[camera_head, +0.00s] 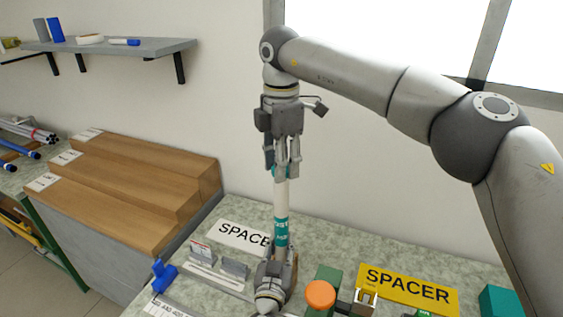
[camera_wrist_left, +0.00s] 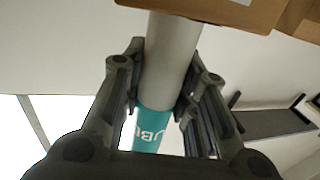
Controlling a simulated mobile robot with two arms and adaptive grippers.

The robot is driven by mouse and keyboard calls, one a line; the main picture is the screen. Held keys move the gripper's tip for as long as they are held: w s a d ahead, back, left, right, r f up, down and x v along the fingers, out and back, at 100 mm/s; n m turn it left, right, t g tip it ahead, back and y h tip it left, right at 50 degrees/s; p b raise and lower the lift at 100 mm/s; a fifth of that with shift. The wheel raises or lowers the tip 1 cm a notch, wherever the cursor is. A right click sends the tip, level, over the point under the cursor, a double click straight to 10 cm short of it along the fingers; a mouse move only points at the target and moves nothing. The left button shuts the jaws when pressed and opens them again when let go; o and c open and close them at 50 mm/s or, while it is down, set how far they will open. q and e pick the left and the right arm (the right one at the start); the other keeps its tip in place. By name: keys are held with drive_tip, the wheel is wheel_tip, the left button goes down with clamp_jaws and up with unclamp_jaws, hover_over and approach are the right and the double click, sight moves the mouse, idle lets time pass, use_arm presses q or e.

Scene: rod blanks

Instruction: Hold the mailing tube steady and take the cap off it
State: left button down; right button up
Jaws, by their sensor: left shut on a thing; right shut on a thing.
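The mailing tube (camera_head: 281,197) is white with a teal printed band and stands upright above the bench. My left gripper (camera_head: 275,262) is shut around its lower part; in the left wrist view the tube (camera_wrist_left: 170,55) runs between the fingers (camera_wrist_left: 160,92), with the teal band showing beyond them. The tube's bottom end is hidden in the head view.
A yellow SPACER sign (camera_head: 408,288), a white SPACER sign (camera_head: 240,234), an orange-topped item (camera_head: 320,294) and a blue item (camera_head: 163,275) crowd the bench around my left gripper. Wooden steps (camera_head: 130,190) stand left. A wall shelf (camera_head: 120,48) is at upper left.

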drive_tip(key=n, duration=0.6)
drive_tip(key=shift+n, duration=0.4)
drive_tip(key=n, duration=0.6)
drive_tip(key=shift+n, duration=0.3)
drive_tip(key=n, duration=0.4)
drive_tip(key=shift+n, duration=0.4)
drive_tip(key=n, duration=0.6)
drive_tip(key=shift+n, duration=0.4)
drive_tip(key=n, duration=0.4)
drive_tip(key=shift+r+n, duration=0.1)
drive_tip(key=shift+n, duration=0.3)
drive_tip(key=n, duration=0.6)
drive_tip(key=shift+n, duration=0.3)
drive_tip(key=n, duration=1.2)
